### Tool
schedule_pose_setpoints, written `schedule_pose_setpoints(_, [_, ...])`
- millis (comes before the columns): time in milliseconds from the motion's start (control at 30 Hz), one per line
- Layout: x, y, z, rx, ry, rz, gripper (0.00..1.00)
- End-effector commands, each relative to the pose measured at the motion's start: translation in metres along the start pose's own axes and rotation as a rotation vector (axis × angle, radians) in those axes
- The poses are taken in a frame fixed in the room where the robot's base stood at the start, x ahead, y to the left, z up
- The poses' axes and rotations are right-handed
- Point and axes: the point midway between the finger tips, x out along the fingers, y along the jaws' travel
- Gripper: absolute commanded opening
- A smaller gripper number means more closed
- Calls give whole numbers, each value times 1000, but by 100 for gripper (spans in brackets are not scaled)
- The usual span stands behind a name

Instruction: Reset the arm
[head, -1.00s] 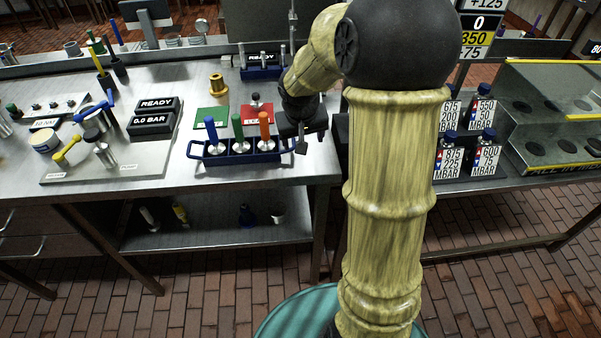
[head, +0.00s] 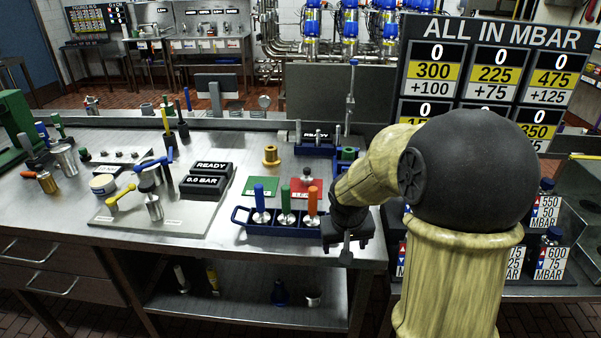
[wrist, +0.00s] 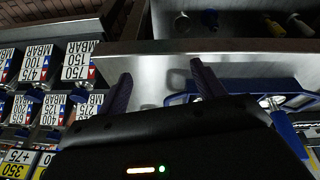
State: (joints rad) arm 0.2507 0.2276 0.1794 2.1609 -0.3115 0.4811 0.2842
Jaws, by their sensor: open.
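My gripper (head: 348,246) hangs at the end of my folded arm at the right end of the steel table, beside the blue tray with handled tools (head: 270,226). In the wrist view my gripper (wrist: 158,85) has its two dark fingers spread apart, with nothing between them. The table's front edge (wrist: 150,57) and part of the blue tray (wrist: 268,98) lie beyond the fingers. In the head view my arm hides part of the table's right end.
A READY display box (head: 206,178), a green mat (head: 262,186) and a brass fitting (head: 271,156) are on the table. Labelled MBAR blocks (head: 551,262) stand on the right-hand bench. A large ALL IN MBAR board (head: 497,75) rises behind. The lower shelf (head: 245,305) holds several small items.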

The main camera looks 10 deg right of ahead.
Motion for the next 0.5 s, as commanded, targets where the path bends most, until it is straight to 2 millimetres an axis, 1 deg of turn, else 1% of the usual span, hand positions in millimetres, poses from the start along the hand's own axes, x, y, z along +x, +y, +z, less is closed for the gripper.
schedule_pose_setpoints(67, [-5,-1,1,-3,-1,-3,68])
schedule_pose_setpoints(167, [-20,-5,8,-14,-7,-12,68])
schedule_pose_setpoints(267, [-45,-12,23,-32,-18,-30,68])
schedule_pose_setpoints(400, [-85,-22,51,-62,-36,-64,68])
schedule_pose_setpoints(500, [-110,-28,73,-79,-47,-89,68])
